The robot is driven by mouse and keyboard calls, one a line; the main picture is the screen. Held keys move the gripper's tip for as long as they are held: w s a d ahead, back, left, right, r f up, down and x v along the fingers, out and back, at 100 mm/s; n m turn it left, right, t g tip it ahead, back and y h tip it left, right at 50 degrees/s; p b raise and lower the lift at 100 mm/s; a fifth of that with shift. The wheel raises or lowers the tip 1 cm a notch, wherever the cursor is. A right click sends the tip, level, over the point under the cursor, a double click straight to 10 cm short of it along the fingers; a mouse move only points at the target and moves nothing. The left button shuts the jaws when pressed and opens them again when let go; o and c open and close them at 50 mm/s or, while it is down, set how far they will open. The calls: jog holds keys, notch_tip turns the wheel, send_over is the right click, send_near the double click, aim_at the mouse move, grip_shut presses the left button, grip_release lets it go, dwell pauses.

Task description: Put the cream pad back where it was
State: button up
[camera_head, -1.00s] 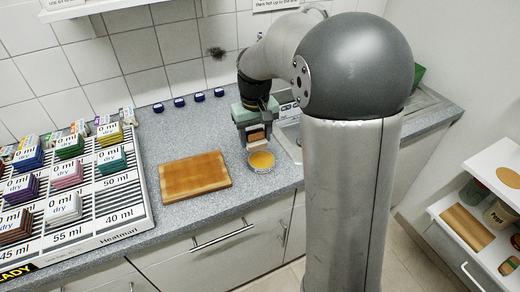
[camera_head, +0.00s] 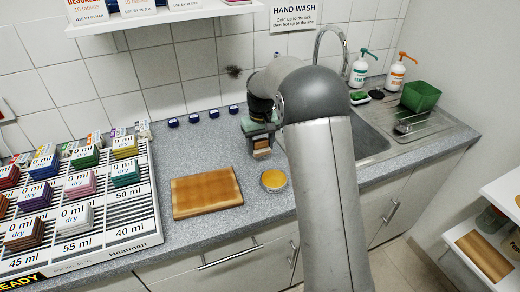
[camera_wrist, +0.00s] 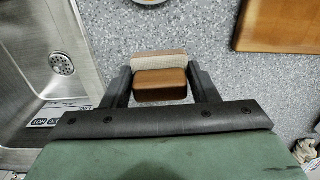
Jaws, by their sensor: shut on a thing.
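My gripper (camera_head: 262,142) is over the counter, left of the sink. In the wrist view my gripper (camera_wrist: 160,78) is shut on a small block. The block has a cream pad part (camera_wrist: 158,61) and a brown wood-like part (camera_wrist: 160,88). The cream part also shows low in the jaws in the head view (camera_head: 262,154). A bowl of yellow liquid (camera_head: 274,180) stands just in front of the gripper, apart from the pad. A slotted white rack (camera_head: 127,232) at the left holds several coloured stacks with "0 ml dry" cards, and some bare slots.
A wooden board (camera_head: 206,193) lies between rack and bowl. Several blue-capped items (camera_head: 194,118) line the back wall. The sink (camera_head: 369,140), with tap, soap bottles and a green tub (camera_head: 420,96), is at the right. A shelf (camera_head: 160,17) overhangs the rack.

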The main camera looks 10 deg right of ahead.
aim_at(260, 152)
jog(key=shift+w+f, duration=0.35)
jog(key=shift+f, duration=1.6)
jog(key=shift+f, duration=0.1)
jog(key=o, duration=0.9)
jog(key=shift+o, duration=0.2)
